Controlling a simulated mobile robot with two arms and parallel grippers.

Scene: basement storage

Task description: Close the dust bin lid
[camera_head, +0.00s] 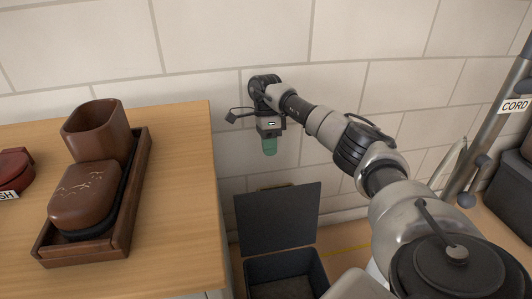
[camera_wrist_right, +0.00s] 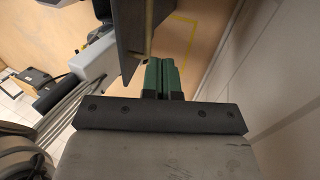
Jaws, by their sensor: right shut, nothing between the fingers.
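The dust bin (camera_head: 262,268) is a dark grey open box on the floor, to the right of the wooden table. Its dark lid (camera_head: 278,220) stands upright, open, at the back of the bin, towards the wall. My right gripper (camera_head: 269,147) points down, above the lid's top edge and close to the wall. Its green fingers are shut and empty. In the right wrist view the green fingers (camera_wrist_right: 162,78) show beside a dark panel with a brassy edge, which looks like the lid (camera_wrist_right: 131,35); whether they touch is unclear. My left gripper is out of view.
The wooden table (camera_head: 185,200) at left holds a brown tray (camera_head: 120,240) with a brown cup (camera_head: 97,130) and lidded box (camera_head: 84,195). A red round object (camera_head: 14,170) is at far left. A tiled wall (camera_head: 230,40) lies behind; dark boxes (camera_head: 508,190) stand at right.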

